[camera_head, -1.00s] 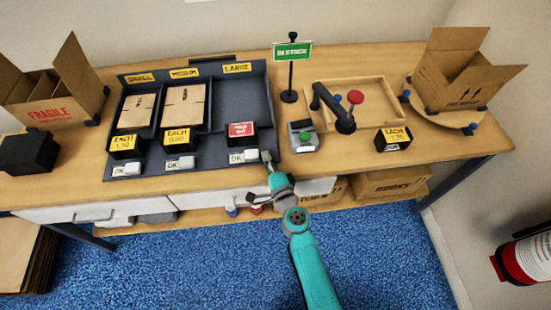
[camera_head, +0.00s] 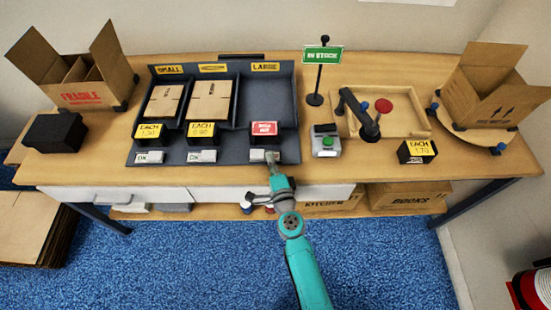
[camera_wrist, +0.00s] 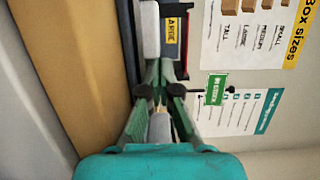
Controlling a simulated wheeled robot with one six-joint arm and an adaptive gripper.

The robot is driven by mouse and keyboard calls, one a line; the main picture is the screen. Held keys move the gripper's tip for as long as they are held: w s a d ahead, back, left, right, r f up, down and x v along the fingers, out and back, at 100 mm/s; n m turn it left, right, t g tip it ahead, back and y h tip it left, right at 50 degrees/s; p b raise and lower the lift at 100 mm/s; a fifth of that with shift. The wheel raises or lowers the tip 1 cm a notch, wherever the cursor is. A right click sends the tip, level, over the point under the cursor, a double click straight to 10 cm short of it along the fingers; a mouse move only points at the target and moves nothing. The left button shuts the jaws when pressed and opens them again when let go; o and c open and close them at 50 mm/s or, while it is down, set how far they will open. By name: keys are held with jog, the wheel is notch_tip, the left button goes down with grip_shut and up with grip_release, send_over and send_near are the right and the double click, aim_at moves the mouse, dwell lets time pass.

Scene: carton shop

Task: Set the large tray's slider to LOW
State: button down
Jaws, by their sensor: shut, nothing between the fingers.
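The large tray (camera_head: 276,95) is the right-hand, empty compartment of the dark organizer, under a yellow LARGE label. A red sign (camera_head: 264,127) stands at its front. The tray's white slider (camera_head: 257,155) sits below that sign; its lettering is too small to read, and its right part is hidden by my gripper. My gripper (camera_head: 270,158) is shut and empty, its tip at the slider's right part; I cannot tell whether it touches. In the wrist view my gripper's fingers (camera_wrist: 161,92) point toward the yellow label (camera_wrist: 171,30).
The small and middle trays hold flat cartons (camera_head: 210,100); their sliders (camera_head: 202,156) read OK. Right of the organizer stand a green-button box (camera_head: 326,141), the IN STOCK sign (camera_head: 322,55) and a lever (camera_head: 359,112). An open carton (camera_head: 487,90) is far right.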

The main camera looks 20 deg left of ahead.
jog(key=shift+a, duration=0.3)
jog(key=shift+s, duration=0.1)
jog(key=shift+s+d, duration=0.1)
jog(key=shift+s, duration=0.15)
jog(key=v, duration=1.1)
jog(key=shift+d, duration=0.2)
jog(key=shift+s+d, duration=0.1)
jog(key=shift+s, duration=0.1)
dwell(0.5)
